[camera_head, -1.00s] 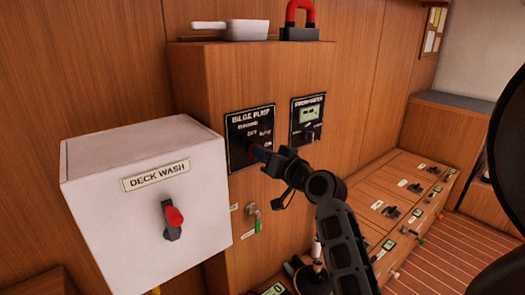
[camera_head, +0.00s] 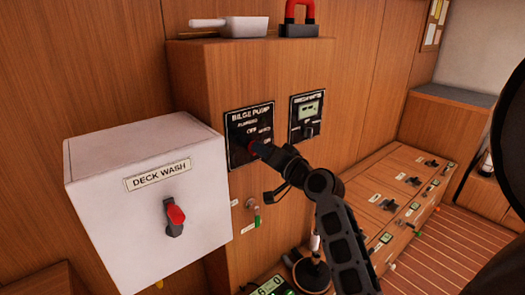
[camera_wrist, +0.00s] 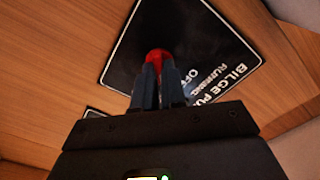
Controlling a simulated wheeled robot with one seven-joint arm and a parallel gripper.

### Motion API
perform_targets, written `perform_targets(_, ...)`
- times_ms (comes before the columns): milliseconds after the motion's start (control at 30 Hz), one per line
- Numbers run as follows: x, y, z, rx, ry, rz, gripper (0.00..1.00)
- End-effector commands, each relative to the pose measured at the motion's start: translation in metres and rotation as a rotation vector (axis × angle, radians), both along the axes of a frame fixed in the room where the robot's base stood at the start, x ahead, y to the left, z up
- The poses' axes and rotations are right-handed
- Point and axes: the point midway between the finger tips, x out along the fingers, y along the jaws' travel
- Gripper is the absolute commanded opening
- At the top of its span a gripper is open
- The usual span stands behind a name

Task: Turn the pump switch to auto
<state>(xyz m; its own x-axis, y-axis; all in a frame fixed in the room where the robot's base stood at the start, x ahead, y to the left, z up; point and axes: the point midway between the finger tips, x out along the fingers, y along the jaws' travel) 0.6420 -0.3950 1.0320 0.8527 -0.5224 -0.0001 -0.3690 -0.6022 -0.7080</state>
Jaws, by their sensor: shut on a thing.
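The black bilge pump panel (camera_head: 250,117) is on the wooden cabinet's front, with white lettering that is partly readable. It also shows tilted in the wrist view (camera_wrist: 190,38). My gripper (camera_head: 256,148) reaches the panel's lower part and hides some of its markings. In the wrist view my gripper (camera_wrist: 159,82) has both fingers closed around the red-tipped pump switch (camera_wrist: 157,56). Most of the switch is hidden between the fingers, so I cannot read which mark it points to.
A white deck wash box (camera_head: 145,205) with a red-handled switch (camera_head: 175,215) juts out left of the panel. A second panel with a small display (camera_head: 308,112) is to the right. A white pan (camera_head: 228,23) and a red-handled block (camera_head: 299,28) sit on the cabinet top.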

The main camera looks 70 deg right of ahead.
Motion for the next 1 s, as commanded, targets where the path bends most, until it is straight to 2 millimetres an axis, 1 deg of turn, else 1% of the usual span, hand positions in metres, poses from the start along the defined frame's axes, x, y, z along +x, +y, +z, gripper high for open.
perform_targets(167,0.000,0.000,0.000,-0.001,0.001,-0.001,0.00)
perform_targets(200,0.000,0.000,0.000,-0.001,0.001,-0.001,0.13)
perform_targets(433,0.000,0.000,0.000,0.000,0.001,-0.001,0.35)
perform_targets(667,0.000,0.000,0.000,-0.001,0.001,0.000,0.36)
perform_targets(767,-0.005,0.002,-0.001,-0.001,0.002,-0.001,0.36)
perform_targets(867,-0.016,0.009,-0.003,0.000,0.002,-0.001,0.36)
perform_targets(1000,-0.036,0.021,-0.003,-0.001,0.002,-0.003,0.36)
